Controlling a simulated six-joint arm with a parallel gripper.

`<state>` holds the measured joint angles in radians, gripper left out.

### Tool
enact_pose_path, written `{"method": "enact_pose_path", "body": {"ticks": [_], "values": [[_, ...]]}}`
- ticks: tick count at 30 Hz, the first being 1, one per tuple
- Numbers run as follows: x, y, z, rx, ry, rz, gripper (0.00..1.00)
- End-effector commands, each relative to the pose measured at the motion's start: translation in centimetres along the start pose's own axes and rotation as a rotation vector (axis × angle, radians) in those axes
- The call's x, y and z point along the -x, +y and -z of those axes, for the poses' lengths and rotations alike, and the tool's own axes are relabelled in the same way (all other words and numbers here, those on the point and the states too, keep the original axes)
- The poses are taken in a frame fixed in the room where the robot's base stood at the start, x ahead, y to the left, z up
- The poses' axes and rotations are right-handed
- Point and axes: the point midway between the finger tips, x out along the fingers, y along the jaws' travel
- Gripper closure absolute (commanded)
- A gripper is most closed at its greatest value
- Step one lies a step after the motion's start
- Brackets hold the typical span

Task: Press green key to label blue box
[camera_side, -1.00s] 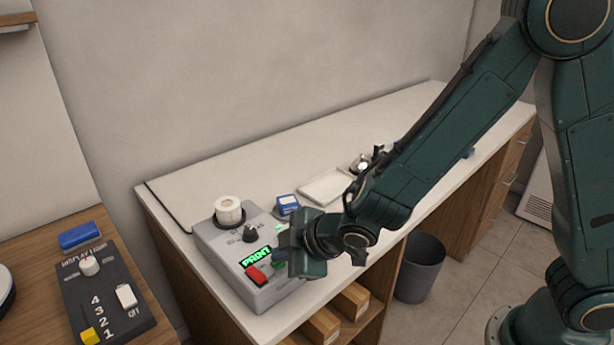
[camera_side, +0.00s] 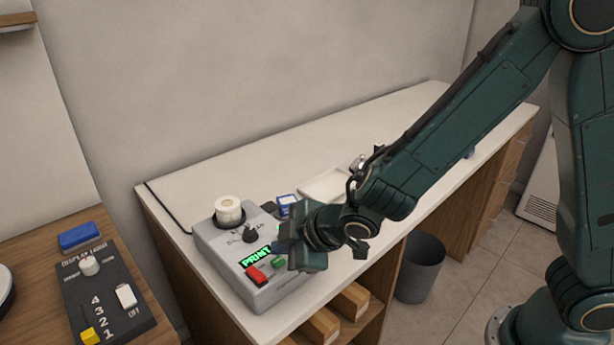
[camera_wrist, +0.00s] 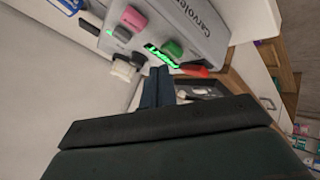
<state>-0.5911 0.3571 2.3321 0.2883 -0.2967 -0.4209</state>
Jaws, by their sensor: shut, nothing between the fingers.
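The grey label printer (camera_side: 225,246) stands on the near left end of the white counter. Its green key (camera_side: 278,263) sits right of the red key (camera_side: 256,277), below a lit green display that reads PRINT. The wrist view also shows the green key (camera_wrist: 174,48) and red key (camera_wrist: 200,71). My gripper (camera_side: 281,247) is shut and empty, with its tips just above and behind the green key, apparently apart from it. A blue box (camera_side: 288,203) with a white label area is behind the printer, partly hidden by my gripper.
A white roll (camera_side: 229,209) and a black knob (camera_side: 250,236) are on top of the printer. A white tray (camera_side: 323,187) lies farther along the counter. At left, a dark control panel (camera_side: 105,290) and a blue block (camera_side: 81,236) are on a wooden surface.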

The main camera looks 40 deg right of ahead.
Motion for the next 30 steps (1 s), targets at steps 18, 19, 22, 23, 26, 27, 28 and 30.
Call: {"method": "enact_pose_path", "body": {"ticks": [18,19,22,23,26,27,28,30], "values": [[1.4,1.0,1.0,-0.001,0.002,-0.001,1.0],[1.5,1.1,1.2,-0.001,0.002,-0.002,1.0],[2.0,1.5,1.5,-0.001,0.002,-0.001,1.0],[2.1,1.6,1.6,-0.001,0.002,-0.002,1.0],[2.6,2.0,2.0,-0.001,0.002,-0.002,1.0],[2.8,2.1,2.1,-0.001,0.003,-0.002,1.0],[3.0,2.2,2.2,-0.001,0.002,-0.002,1.0],[3.2,2.4,2.4,-0.001,0.001,-0.001,1.0]]}}
